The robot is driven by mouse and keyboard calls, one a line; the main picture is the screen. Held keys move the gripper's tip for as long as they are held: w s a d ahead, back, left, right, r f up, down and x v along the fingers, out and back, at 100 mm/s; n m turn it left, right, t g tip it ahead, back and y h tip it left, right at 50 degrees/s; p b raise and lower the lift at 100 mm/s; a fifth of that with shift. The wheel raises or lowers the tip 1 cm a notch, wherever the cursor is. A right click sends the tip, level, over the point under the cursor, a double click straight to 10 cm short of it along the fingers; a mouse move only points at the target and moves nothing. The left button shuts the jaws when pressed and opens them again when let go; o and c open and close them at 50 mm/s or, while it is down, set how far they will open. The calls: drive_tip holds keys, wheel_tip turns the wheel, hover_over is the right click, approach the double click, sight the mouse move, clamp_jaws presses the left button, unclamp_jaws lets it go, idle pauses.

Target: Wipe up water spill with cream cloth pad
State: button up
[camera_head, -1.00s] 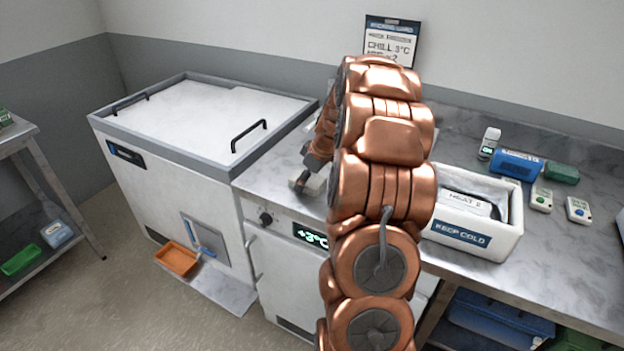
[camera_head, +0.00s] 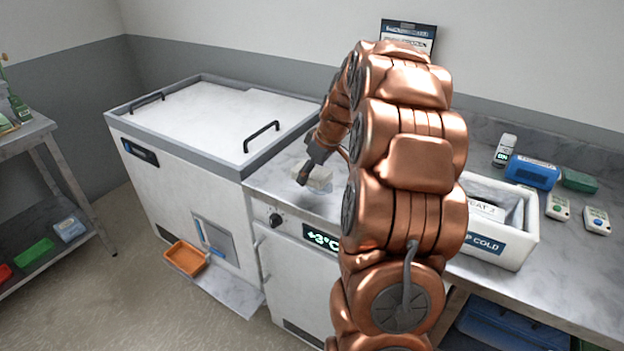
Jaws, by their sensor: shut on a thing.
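My gripper (camera_head: 304,178) is at the left end of the marble counter, just right of the white chest freezer. It is shut on the cream cloth pad (camera_head: 320,181), a small pale block low over or on the counter top; I cannot tell if it touches. My copper arm hides the counter to the right of the pad. I cannot make out the water spill; the grey marbled surface and my arm leave it unclear.
The chest freezer (camera_head: 215,115) with raised black handles borders the counter on the left. A white "KEEP COLD" box (camera_head: 520,240) stands right of my arm. A blue pack (camera_head: 532,173), a green pack (camera_head: 579,180) and small white devices (camera_head: 597,220) lie farther right.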

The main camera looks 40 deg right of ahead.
drive_tip(key=shift+r, duration=1.15)
